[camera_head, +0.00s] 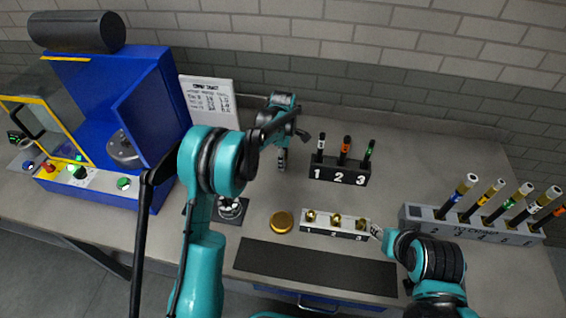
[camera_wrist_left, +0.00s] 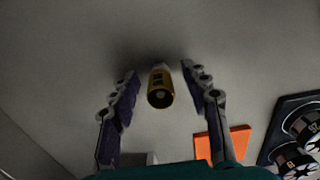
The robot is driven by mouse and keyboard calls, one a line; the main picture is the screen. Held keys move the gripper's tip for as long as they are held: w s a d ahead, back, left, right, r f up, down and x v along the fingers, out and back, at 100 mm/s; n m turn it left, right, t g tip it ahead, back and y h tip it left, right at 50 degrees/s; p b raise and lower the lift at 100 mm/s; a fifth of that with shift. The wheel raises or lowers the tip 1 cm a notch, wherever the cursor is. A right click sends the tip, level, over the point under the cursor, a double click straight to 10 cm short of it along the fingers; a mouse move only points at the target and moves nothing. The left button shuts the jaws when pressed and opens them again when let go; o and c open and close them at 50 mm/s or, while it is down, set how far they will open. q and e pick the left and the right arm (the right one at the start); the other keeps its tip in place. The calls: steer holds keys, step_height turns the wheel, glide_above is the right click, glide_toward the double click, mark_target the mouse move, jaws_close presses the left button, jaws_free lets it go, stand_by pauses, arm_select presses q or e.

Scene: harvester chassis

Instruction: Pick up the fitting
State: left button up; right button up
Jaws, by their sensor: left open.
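In the head view my left gripper (camera_head: 291,140) is over the back middle of the table, left of the small black rack; the arm partly hides this area and I cannot clearly make out the fitting there. My right gripper (camera_head: 383,236) is low at the right end of the white tray; its fingers are unclear.
A black rack (camera_head: 338,175) holds several dark tubes. A white tray (camera_head: 334,231) holds brass pieces, with a gold disc (camera_head: 282,222) beside it. A grey rack (camera_head: 480,227) of tubes stands right. A blue machine (camera_head: 108,120) stands left. A black mat (camera_head: 315,266) lies in front.

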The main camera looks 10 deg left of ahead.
arm_select(q)
steer(key=shift+f, duration=0.25)
steer(key=shift+r, duration=0.1)
jaws_close()
